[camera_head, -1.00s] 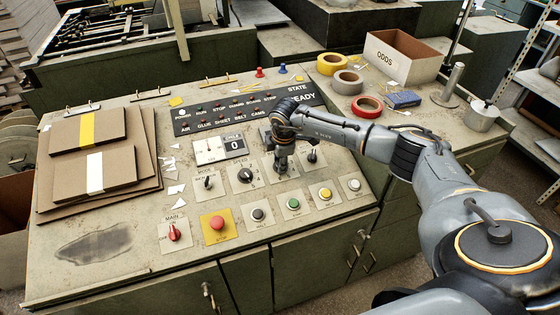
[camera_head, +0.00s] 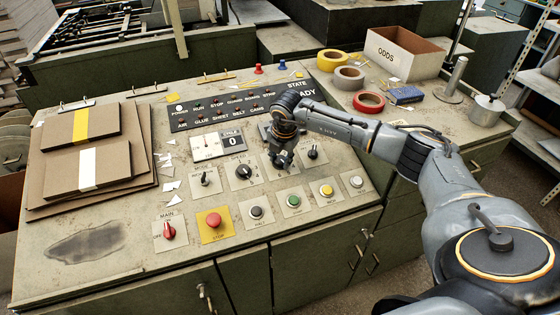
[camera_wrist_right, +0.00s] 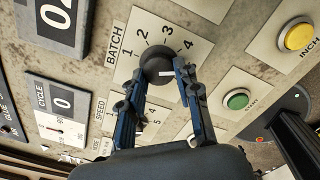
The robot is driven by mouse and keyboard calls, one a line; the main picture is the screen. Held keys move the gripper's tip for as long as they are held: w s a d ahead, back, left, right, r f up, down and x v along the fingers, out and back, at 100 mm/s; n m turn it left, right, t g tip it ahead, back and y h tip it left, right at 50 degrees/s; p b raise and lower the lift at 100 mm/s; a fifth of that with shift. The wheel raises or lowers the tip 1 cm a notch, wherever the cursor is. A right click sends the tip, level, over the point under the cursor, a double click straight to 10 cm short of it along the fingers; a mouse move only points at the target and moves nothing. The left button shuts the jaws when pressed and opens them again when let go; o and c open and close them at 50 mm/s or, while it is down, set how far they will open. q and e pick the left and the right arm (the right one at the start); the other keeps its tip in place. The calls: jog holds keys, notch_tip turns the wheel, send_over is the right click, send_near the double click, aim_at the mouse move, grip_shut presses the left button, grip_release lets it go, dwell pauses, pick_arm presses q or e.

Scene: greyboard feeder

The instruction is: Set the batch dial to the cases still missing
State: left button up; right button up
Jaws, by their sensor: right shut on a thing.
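The batch dial (camera_wrist_right: 156,66) is a dark round knob with a white mark, on a pale plate marked BATCH with numbers around it. In the right wrist view the white mark points roughly rightward; the number it stands at is unclear. My right gripper (camera_wrist_right: 178,72) is shut on the knob, with its two blue-sided fingers at either side. In the head view my right gripper (camera_head: 281,158) covers most of the dial. A display reading 02 (camera_wrist_right: 58,14) shows above the plate, cut by the frame edge. My left gripper is not in view.
A speed dial (camera_head: 243,171) stands left of my right gripper and another dark knob (camera_head: 312,152) stands right of it. A cycle counter (camera_head: 232,141) reads 0. A red stop button (camera_head: 213,220) and a green button (camera_head: 293,201) sit nearer the front.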

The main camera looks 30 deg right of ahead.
jog(key=n+b, duration=0.2)
jog(key=n, duration=0.2)
jog(key=shift+f+n, duration=0.1)
jog(key=shift+n, duration=0.3)
jog(key=n+b, duration=0.1)
jog(key=n, duration=0.2)
jog(key=shift+s+d+n+b, duration=0.1)
jog(key=shift+n+b, duration=0.2)
jog(key=shift+b, duration=0.05)
jog(key=n+b, duration=0.1)
jog(key=n, duration=0.2)
jog(key=shift+d+n, duration=0.1)
jog(key=shift+n, duration=0.2)
jog(key=n+b, duration=0.1)
jog(key=n, duration=0.2)
jog(key=shift+n, duration=0.3)
jog(key=n+b, duration=0.1)
jog(key=n, duration=0.2)
jog(key=shift+d+n, duration=0.1)
jog(key=shift+n, duration=0.3)
jog(key=n, duration=0.3)
jog(key=shift+d+n+b, duration=0.1)
jog(key=shift+n+b, duration=0.2)
jog(key=n, duration=0.4)
jog(key=shift+w+n, duration=0.2)
jog(key=shift+n, duration=1.8)
